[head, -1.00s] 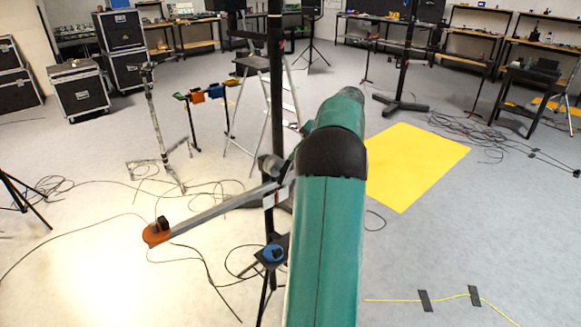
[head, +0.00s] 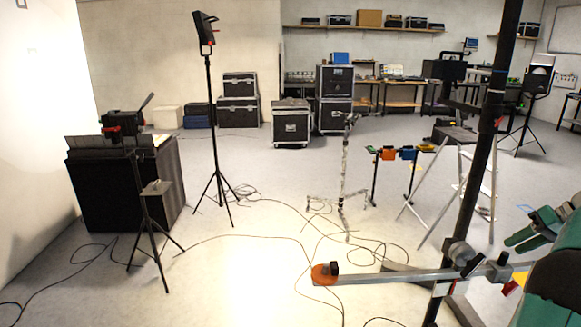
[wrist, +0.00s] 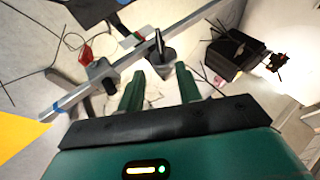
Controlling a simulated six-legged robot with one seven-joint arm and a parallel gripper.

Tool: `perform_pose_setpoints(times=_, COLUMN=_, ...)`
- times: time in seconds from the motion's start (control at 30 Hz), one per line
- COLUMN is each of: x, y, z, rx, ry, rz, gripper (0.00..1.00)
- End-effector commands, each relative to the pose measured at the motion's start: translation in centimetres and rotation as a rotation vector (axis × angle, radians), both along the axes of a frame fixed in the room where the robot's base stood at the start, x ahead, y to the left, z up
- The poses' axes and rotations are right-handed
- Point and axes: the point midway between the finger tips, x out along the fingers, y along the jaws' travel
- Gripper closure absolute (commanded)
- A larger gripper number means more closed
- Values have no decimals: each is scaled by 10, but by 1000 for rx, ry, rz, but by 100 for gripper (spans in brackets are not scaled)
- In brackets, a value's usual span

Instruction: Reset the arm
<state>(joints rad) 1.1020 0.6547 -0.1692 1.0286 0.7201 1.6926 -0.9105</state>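My gripper (wrist: 158,88) is open in the wrist view, its two green fingers apart with nothing between them. The grey slider rail (head: 405,277) runs level in the head view, fixed to a black pole (head: 481,150). An orange disc (head: 320,280) with a black knob sits at its left end. In the wrist view the rail (wrist: 75,97) crosses just beyond the fingertips, with a grey clamp knob (wrist: 161,58) and a dark block (wrist: 101,72) on it. I cannot tell whether the fingers touch anything. My green arm is at the right edge of the head view.
A light stand (head: 209,120) and a dark cabinet (head: 165,185) stand at left. A stepladder (head: 484,190) and a rack with coloured clamps (head: 400,154) stand behind the rail. Cables (head: 260,237) lie on the floor. The floor at front centre is mostly clear.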

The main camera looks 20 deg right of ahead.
Motion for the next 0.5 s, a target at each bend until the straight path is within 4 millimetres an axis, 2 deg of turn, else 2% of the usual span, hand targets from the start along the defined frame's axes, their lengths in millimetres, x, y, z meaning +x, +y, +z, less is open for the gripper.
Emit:
perform_pose_setpoints(times=0.07, x=4, y=5, z=3, rx=-3, ry=3, rz=2, gripper=65)
perform_pose_setpoints(times=0.17, x=18, y=27, z=13, rx=-14, ry=20, rz=8, gripper=65)
perform_pose_setpoints(times=0.27, x=39, y=68, z=28, rx=-34, ry=53, rz=12, gripper=65)
perform_pose_setpoints(times=0.4, x=63, y=142, z=46, rx=-77, ry=104, rz=21, gripper=65)
perform_pose_setpoints(times=0.5, x=71, y=196, z=56, rx=-115, ry=133, rz=28, gripper=65)
